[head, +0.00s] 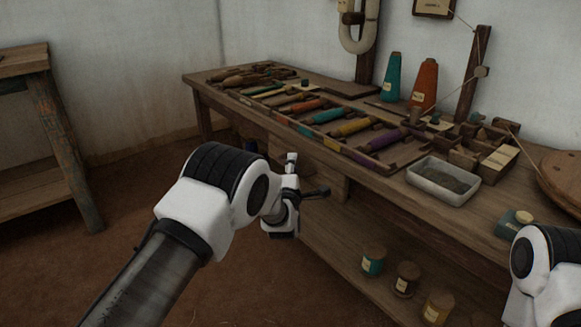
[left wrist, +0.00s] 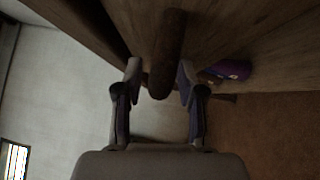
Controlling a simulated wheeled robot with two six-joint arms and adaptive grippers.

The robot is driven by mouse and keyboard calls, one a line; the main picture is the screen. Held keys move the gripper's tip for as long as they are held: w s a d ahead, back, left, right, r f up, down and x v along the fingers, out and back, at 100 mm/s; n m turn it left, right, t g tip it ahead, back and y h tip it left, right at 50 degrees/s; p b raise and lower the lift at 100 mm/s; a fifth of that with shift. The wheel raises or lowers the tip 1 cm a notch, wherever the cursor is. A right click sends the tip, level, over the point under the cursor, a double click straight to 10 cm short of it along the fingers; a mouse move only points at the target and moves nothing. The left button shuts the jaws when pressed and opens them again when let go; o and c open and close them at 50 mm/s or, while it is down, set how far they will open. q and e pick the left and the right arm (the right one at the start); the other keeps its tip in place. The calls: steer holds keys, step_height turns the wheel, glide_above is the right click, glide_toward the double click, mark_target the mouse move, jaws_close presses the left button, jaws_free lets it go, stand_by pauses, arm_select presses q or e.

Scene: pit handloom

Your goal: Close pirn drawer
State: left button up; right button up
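A wooden drawer front (head: 338,187), likely the pirn drawer, shows under the bench's front edge in the head view. My wrist partly hides it, and I cannot tell how far out it stands. My left gripper (head: 306,178) is in front of it, below the bench top. In the left wrist view my left gripper (left wrist: 158,78) has its fingers apart, one on each side of a dark rounded bar (left wrist: 168,50), perhaps the drawer's handle. A gap shows at the left finger; contact at the right finger is unclear. My right gripper is out of view.
The bench (head: 440,222) holds a tray of coloured pirns (head: 310,104), two cones (head: 424,84) and a pale dish (head: 443,180). Several jars (head: 373,260) stand on the lower shelf. Another table (head: 25,60) is at left. The floor between is clear.

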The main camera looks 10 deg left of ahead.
arm_select(q)
steer(key=shift+s, duration=0.1)
steer(key=s+d+f, duration=0.1)
steer(key=s, duration=1)
steer(key=shift+s+d+f, duration=0.25)
steer(key=shift+s+f, duration=0.05)
